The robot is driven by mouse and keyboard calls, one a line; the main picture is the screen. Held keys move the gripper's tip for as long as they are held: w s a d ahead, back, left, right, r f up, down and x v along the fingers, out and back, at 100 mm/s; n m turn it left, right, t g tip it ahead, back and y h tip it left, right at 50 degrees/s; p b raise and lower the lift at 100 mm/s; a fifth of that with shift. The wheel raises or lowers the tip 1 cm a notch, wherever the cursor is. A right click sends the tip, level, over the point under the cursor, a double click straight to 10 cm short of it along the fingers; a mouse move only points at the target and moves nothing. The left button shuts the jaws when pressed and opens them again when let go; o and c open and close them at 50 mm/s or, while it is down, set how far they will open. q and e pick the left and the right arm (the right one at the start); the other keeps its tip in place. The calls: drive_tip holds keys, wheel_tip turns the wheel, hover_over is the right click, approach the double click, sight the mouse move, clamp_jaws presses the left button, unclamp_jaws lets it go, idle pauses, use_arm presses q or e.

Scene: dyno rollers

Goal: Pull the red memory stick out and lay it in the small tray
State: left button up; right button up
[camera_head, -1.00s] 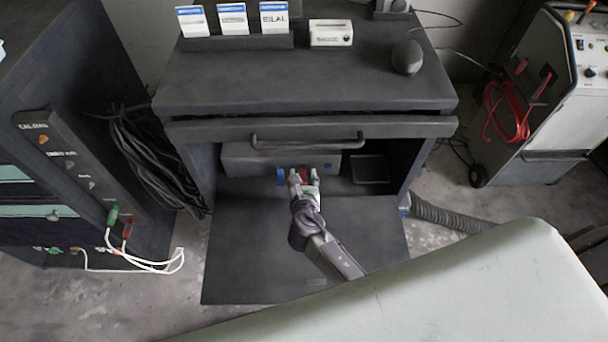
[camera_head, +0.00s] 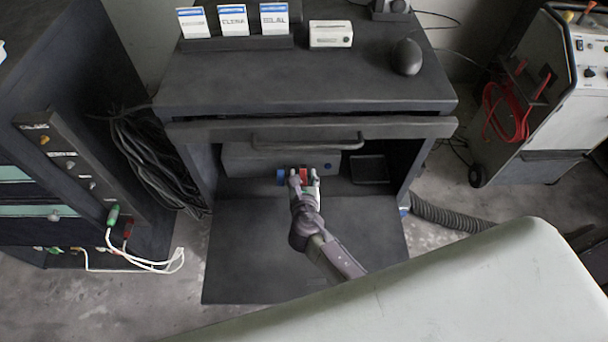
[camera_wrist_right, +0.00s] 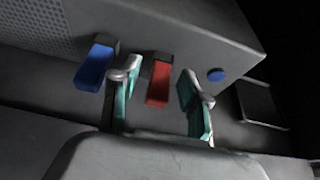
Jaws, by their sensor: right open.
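The red memory stick (camera_wrist_right: 159,82) sticks out of the front of a grey box (camera_wrist_right: 190,30); it also shows in the head view (camera_head: 303,175). My right gripper (camera_wrist_right: 158,88) is open, with one finger on each side of the red stick and a gap to each. In the head view my right gripper (camera_head: 304,180) reaches into the open cabinet from the front. A blue memory stick (camera_wrist_right: 95,66) sticks out of the same box, left of the red one. The small dark tray (camera_head: 370,170) lies right of the box and looks empty. My left gripper is not in view.
The cabinet's lowered door (camera_head: 250,250) lies flat in front. A drawer handle (camera_head: 308,143) is just above the opening. A round blue button (camera_wrist_right: 216,75) is on the box, right of the red stick. The cabinet's side walls bound the opening.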

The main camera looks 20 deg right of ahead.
idle(0.3)
clamp_jaws()
drive_tip(key=shift+s, duration=0.15)
drive_tip(key=shift+s+a+p, duration=0.25)
drive_tip(key=shift+s, duration=0.65)
drive_tip(key=shift+s+a+p, duration=0.2)
drive_tip(key=shift+s+a, duration=0.1)
drive_tip(key=shift+s, duration=0.6)
drive_tip(key=shift+s+a+p, duration=0.25)
drive_tip(key=shift+s, duration=0.65)
